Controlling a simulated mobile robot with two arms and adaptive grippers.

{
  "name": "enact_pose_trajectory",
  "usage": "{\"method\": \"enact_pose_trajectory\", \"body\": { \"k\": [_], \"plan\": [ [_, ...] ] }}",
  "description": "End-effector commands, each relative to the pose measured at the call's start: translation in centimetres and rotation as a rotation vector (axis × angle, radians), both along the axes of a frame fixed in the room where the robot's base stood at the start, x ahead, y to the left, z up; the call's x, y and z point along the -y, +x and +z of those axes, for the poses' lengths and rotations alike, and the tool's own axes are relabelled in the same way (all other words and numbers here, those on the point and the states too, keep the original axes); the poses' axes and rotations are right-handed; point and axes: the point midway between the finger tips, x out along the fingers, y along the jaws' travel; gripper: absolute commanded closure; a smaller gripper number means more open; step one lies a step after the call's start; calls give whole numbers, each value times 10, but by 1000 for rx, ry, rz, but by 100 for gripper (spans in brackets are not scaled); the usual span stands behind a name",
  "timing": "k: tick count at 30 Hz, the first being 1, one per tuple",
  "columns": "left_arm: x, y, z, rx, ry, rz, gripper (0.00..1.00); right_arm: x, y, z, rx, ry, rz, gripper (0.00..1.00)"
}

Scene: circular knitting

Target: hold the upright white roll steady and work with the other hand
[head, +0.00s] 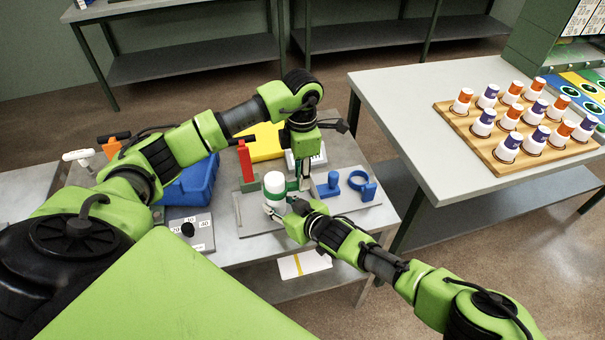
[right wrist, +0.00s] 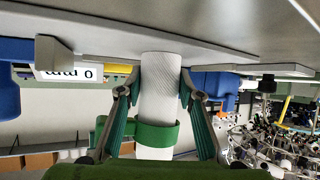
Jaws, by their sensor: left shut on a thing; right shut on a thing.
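The white roll (head: 274,181) stands upright on a grey board on the table, and its ribbed side fills the middle of the right wrist view (right wrist: 160,85). A green ring (head: 275,194) goes around it and also shows in the right wrist view (right wrist: 157,136). My right gripper (head: 276,208) is shut on the roll low down, with one finger on each side. My left gripper (head: 300,182) points down just right of the roll. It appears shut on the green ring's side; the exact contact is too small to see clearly.
Blue parts (head: 358,180) stand on the board to the right, and a red upright block (head: 245,161) to the left. A wooden tray (head: 446,108) with several cups sits on another table.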

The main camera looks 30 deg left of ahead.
Motion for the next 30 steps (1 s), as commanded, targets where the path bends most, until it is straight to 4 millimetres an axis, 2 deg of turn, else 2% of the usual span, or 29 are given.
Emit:
{"method": "enact_pose_trajectory", "body": {
  "k": [1,30],
  "plan": [
    [0,-2,-2,-6,1,0,100,3,0,-6,-4,-11,-4,94],
    [1,1,24,4,-2,0,100,4,0,-7,-4,-14,-5,94]
  ]
}}
